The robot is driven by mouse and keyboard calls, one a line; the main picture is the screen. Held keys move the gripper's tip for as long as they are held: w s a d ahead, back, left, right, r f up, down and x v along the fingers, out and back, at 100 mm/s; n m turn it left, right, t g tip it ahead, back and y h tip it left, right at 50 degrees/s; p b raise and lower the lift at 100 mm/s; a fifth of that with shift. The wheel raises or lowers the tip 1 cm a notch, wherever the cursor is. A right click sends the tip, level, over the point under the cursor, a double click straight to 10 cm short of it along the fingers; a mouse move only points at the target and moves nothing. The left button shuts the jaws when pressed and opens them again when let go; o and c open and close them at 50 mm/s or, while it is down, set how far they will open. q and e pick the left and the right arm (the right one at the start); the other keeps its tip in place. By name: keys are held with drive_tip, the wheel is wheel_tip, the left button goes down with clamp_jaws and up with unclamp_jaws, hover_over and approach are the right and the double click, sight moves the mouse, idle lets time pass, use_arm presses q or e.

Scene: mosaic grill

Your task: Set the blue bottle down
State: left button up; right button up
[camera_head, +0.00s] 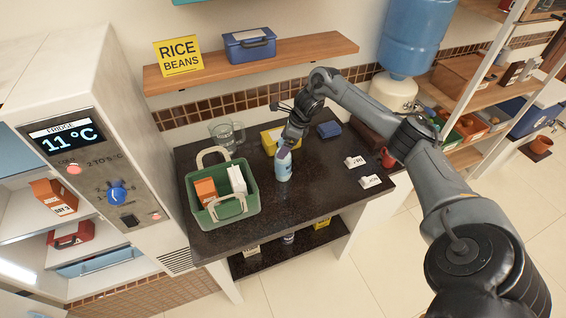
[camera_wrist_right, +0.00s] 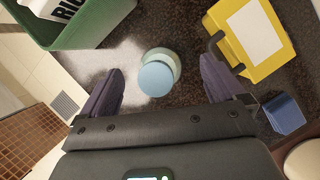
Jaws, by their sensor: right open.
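The blue bottle (camera_head: 283,168) stands upright on the dark countertop (camera_head: 290,215), just right of the green basket. My right gripper (camera_head: 288,143) is at the bottle's top, coming from behind and above. In the right wrist view the bottle (camera_wrist_right: 158,76) is seen from above, with its round light-blue cap between the two spread fingers of the gripper (camera_wrist_right: 160,67). There is a gap on each side, so the gripper is open and not holding it. My left gripper is not in view.
The green basket (camera_head: 225,215) holds an orange box and a white packet. A yellow container (camera_head: 270,139), a glass jug (camera_head: 227,134) and a small blue box (camera_head: 329,130) stand behind. White labels (camera_head: 369,181) lie right. The counter's front is clear.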

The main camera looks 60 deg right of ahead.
drive_tip(key=shift+p+x, duration=0.3)
drive_tip(key=shift+x, duration=1.7)
drive_tip(key=shift+s+a, duration=0.1)
drive_tip(key=shift+r, duration=0.1)
clamp_jaws()
